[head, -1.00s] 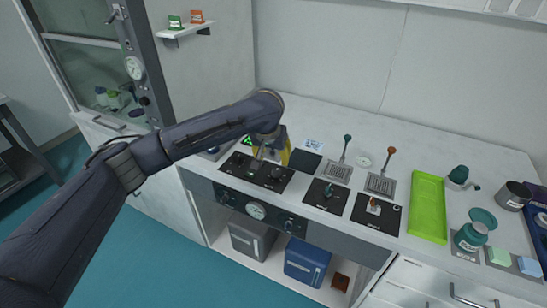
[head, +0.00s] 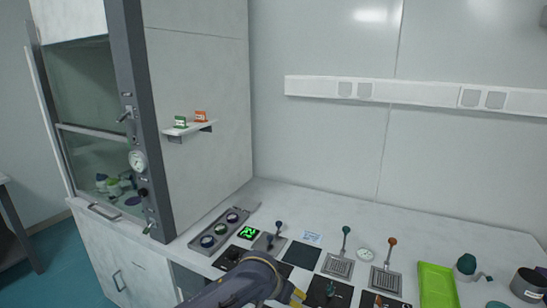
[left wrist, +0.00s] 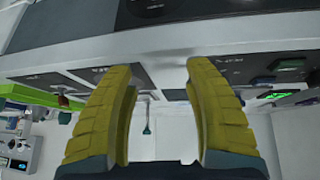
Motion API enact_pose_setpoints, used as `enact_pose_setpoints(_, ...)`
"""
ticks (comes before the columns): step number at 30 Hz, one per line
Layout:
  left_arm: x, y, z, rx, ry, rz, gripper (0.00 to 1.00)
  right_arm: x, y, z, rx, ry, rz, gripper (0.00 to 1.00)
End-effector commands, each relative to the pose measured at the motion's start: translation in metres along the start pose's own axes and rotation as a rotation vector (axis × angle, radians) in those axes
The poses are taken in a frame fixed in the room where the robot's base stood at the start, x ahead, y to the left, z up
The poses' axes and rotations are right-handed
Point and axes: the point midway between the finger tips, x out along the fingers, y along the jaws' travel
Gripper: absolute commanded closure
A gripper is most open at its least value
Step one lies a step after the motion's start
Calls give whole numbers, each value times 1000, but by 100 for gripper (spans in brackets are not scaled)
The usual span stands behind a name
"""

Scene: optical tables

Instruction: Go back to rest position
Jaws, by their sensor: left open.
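My left arm comes in at the bottom of the head view, low over the front of the bench. The yellow fingers of my left gripper (head: 298,297) show only in part there, near the black panels. In the left wrist view the two yellow fingers of my left gripper (left wrist: 160,115) stand wide apart with nothing between them. The bench edge (left wrist: 160,60) and its panels lie beyond the fingers. My right gripper is in neither view.
The bench holds a green digital display (head: 248,233), a teal-knobbed lever (head: 346,231), an orange-knobbed lever (head: 391,243) and a green tray (head: 437,284). A fume cupboard (head: 95,120) stands at the left.

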Motion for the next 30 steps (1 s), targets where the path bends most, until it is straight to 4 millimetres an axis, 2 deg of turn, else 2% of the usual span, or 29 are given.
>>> enact_pose_setpoints(1, 3, 5, 12, 6, 15, 12, 48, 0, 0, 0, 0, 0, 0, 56)
enact_pose_setpoints(6, 6, 8, 44, 37, 80, 12, 48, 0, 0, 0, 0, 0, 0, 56)
enact_pose_setpoints(13, 3, -6, 94, 60, 142, -48, 48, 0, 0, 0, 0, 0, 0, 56)
enact_pose_setpoints(17, -3, -21, 129, 70, 157, -110, 48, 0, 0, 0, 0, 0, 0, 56)
enact_pose_setpoints(23, -20, -51, 194, 90, 139, -238, 48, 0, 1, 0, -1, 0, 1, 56)
enact_pose_setpoints(30, -58, -92, 286, 138, 41, -425, 48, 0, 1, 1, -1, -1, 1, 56)
